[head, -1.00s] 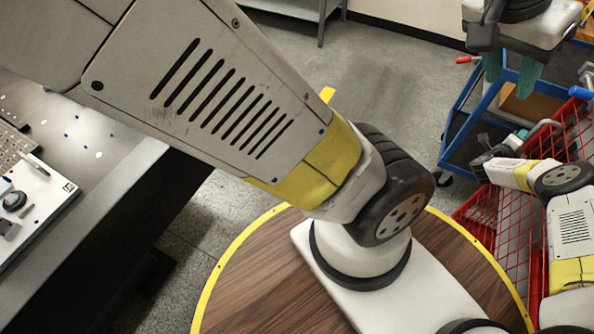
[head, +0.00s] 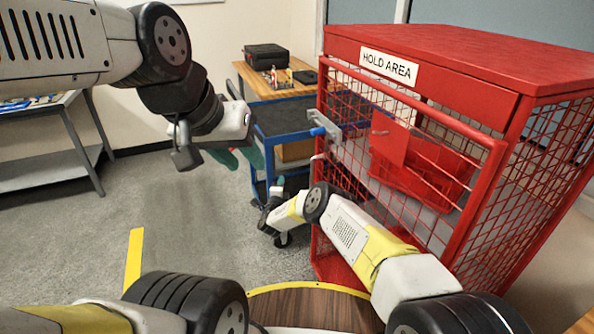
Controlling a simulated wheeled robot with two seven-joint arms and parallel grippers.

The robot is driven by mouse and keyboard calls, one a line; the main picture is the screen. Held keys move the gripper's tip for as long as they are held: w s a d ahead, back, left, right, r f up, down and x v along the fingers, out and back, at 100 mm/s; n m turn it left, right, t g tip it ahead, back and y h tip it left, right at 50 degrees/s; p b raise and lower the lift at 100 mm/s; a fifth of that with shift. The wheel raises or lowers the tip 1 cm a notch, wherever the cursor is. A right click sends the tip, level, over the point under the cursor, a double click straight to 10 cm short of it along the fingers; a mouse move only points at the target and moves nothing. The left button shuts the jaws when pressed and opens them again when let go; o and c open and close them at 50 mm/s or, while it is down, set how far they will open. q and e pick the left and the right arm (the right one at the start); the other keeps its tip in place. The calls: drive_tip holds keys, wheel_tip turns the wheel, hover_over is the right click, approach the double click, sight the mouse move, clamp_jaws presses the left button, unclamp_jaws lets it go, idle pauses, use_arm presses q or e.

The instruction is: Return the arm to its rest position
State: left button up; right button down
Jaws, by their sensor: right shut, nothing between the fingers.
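My left arm comes in from the left across the top of the head view. The wrist partly hides the fingers. My right arm reaches up from the lower right, past the front of the red cage (head: 420,70). Its gripper (head: 276,203) is small and partly hidden at the end of the arm, in front of the blue cart (head: 290,118). It is shut, and I see nothing held in it.
The cage bears a HOLD AREA sign (head: 389,66), a blue-ended handle (head: 318,131) and a red bin (head: 425,170) inside. A wooden bench (head: 245,78) holds a black case (head: 272,55). A grey table (head: 45,172) stands left. Grey floor (head: 190,215) is clear between.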

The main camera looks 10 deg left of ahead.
drive_tip(key=w+a+r+n+g+y, duration=0.1)
drive_tip(key=w+a+r+n+y, duration=0.15)
drive_tip(key=r, duration=0.85)
drive_tip(key=w+a+r+n+g+y, duration=0.1)
drive_tip(key=w+a+r+n+y, duration=0.2)
drive_tip(key=r, duration=0.7)
drive_tip(key=s+d+r+n+g, duration=0.2)
drive_tip(key=s+d+r+n, duration=0.25)
drive_tip(key=r, duration=0.55)
drive_tip(key=s+d+r+n+g, duration=0.25)
drive_tip(key=s+d+r, duration=0.25)
drive_tip(key=r, duration=0.6)
drive_tip(key=s+d+r+n+g+h, duration=0.15)
drive_tip(key=s+d+r, duration=0.25)
drive_tip(key=s+d, duration=0.55)
drive_tip(key=s+d+r+n+g, duration=0.1)
drive_tip(key=s+d+r+n, duration=0.25)
drive_tip(key=s+d, duration=0.6)
drive_tip(key=s+d+f+g, duration=0.1)
drive_tip(key=s+d+f, duration=0.1)
drive_tip(key=s, duration=0.7)
drive_tip(key=s+d+f+g+h, duration=0.1)
drive_tip(key=s+d, duration=0.2)
drive_tip(key=s, duration=0.7)
drive_tip(key=s+d+f, duration=0.2)
drive_tip(key=s+d, duration=0.1)
drive_tip(key=s, duration=0.6)
drive_tip(key=shift+s+f+n+g+h, duration=0.15)
drive_tip(key=shift+f+n+g+h, duration=0.2)
drive_tip(key=shift+n+g+h, duration=0.1)
